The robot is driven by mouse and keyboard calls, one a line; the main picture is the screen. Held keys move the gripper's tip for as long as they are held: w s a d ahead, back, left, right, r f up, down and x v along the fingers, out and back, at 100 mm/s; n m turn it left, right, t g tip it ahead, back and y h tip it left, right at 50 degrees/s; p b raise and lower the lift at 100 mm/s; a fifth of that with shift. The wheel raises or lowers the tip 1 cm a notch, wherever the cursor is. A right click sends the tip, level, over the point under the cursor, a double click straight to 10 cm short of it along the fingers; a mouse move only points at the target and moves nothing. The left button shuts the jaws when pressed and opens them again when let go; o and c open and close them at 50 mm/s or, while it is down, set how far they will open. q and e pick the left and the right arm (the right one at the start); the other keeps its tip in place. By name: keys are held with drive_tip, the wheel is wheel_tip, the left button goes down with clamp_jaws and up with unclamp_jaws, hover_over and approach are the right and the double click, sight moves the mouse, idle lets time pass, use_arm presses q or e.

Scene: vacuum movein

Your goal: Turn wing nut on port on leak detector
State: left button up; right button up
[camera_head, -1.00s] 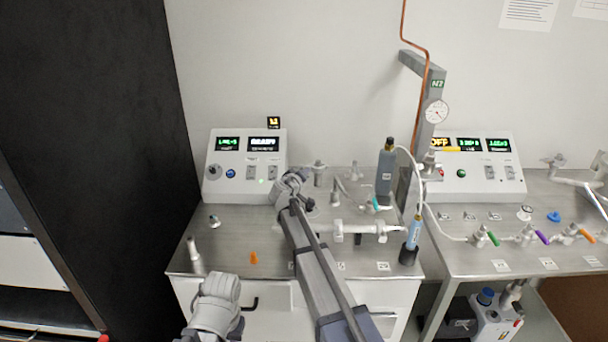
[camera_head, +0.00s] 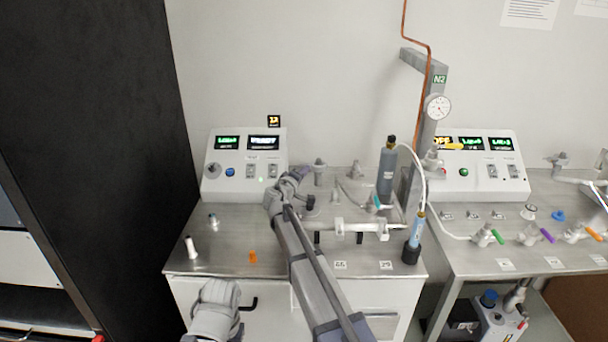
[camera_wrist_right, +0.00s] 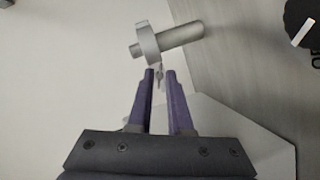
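The leak detector (camera_head: 212,190) is the white console with two green-lit displays at the left of the bench in the head view. My right arm reaches up to it, with the right gripper (camera_head: 303,173) beside its right front edge. In the right wrist view a metal port tube (camera_wrist_right: 182,34) carries a clamp ring (camera_wrist_right: 148,42). A small wing nut (camera_wrist_right: 160,76) hangs below the ring. My right gripper (camera_wrist_right: 161,73) has its purple fingertips on either side of the wing nut, with a narrow gap between them. My left arm shows at the bottom, its fingers out of frame.
Metal fittings and a horizontal pipe (camera_head: 355,227) stand to the right of my arm. A grey cylinder (camera_head: 386,172) and a blue bottle-like part (camera_head: 416,232) stand further right. A small orange piece (camera_head: 252,257) and white post (camera_head: 191,248) sit at front left.

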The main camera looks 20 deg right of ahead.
drive_tip(key=o, duration=0.3)
drive_tip(key=p+v, duration=0.1)
drive_tip(key=v, duration=0.6)
drive_tip(key=shift+s+a+r, duration=0.15)
drive_tip(key=shift+s+a, duration=0.05)
drive_tip(key=shift+s, duration=0.15)
drive_tip(key=shift+o, duration=0.5)
